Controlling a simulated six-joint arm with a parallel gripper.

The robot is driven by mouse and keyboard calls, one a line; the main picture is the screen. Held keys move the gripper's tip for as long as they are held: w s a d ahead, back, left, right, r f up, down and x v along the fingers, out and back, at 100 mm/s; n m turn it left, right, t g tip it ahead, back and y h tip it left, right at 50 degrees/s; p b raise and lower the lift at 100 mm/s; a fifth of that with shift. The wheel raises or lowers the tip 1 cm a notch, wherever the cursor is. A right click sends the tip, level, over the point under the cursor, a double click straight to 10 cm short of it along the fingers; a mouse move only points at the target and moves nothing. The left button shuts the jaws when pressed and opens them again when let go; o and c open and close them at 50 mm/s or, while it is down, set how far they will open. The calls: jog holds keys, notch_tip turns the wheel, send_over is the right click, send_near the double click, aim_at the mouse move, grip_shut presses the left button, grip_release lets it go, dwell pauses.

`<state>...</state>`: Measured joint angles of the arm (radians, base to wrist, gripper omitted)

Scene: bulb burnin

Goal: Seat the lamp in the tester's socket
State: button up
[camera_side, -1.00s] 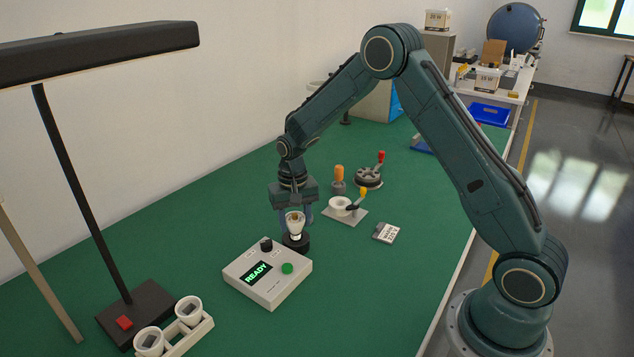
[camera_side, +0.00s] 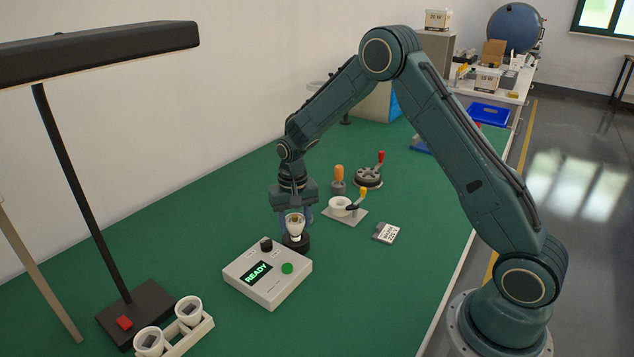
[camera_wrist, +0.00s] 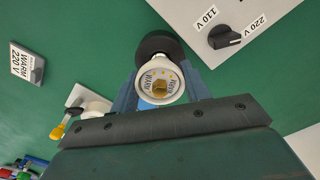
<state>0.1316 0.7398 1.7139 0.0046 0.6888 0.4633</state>
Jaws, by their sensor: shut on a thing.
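My gripper (camera_side: 296,218) points down and is shut on the white lamp (camera_side: 295,225), just behind the tester (camera_side: 267,273). The lamp is upright, directly over or in the black round socket (camera_side: 295,243); I cannot tell how deep its base sits. In the wrist view the lamp's face (camera_wrist: 160,84) shows the word WARM and a yellow centre, with the dark socket (camera_wrist: 160,45) partly hidden behind it. The tester's green display reads READY. Its black knob (camera_wrist: 224,37) lies between the 110 V and 220 V marks, its pointer toward 220 V.
A card reading WARM 220 V (camera_side: 386,232) lies right of the socket. A white ring-shaped fixture with a yellow-tipped lever (camera_side: 343,208), an orange-handled tool (camera_side: 339,180) and a red-handled device (camera_side: 370,176) stand behind. A white rack (camera_side: 196,331) with cups and a lamp stand (camera_side: 138,312) are front left.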

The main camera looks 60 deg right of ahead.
jog(key=shift+f, duration=0.5)
dwell(0.8)
jog(key=o, duration=1)
jog(key=shift+r, duration=0.15)
notch_tip(320, 180, up, 14)
jog(key=shift+f, duration=0.2)
jog(key=shift+s+r, duration=0.1)
